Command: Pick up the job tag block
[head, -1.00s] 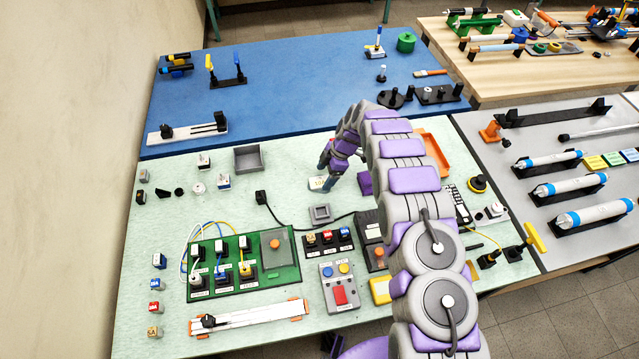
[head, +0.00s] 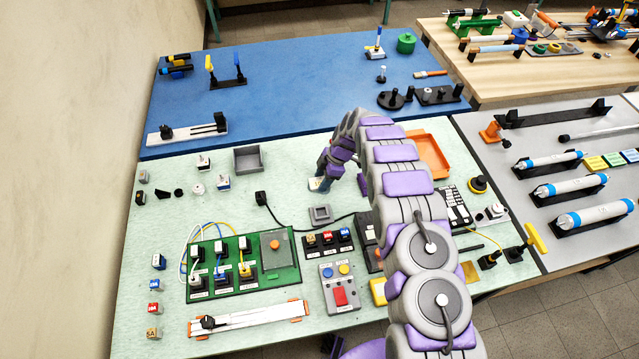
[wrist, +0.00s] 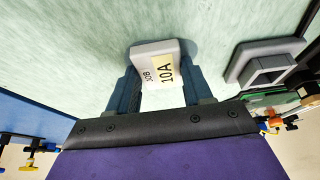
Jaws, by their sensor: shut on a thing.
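The job tag block (wrist: 152,50) is a pale grey-white block with a cream label reading "JOB" and "10A" in the wrist view. It also shows as a small pale piece (head: 315,184) in the head view, partly hidden by the fingers. My gripper (wrist: 158,88) has its two dark blue fingers on either side of the block's near part, shut on it. In the head view my gripper (head: 321,182) points down at the pale green table. A shadow lies close beside the block; I cannot tell whether it is clear of the surface.
A grey square socket (head: 320,214) lies just in front of the gripper. An orange tray (head: 445,171) is to the right, partly behind my arm. A grey open box (head: 248,159) stands to the left. A green board with cables (head: 262,283) is nearer. Pale table surface is free left of the gripper.

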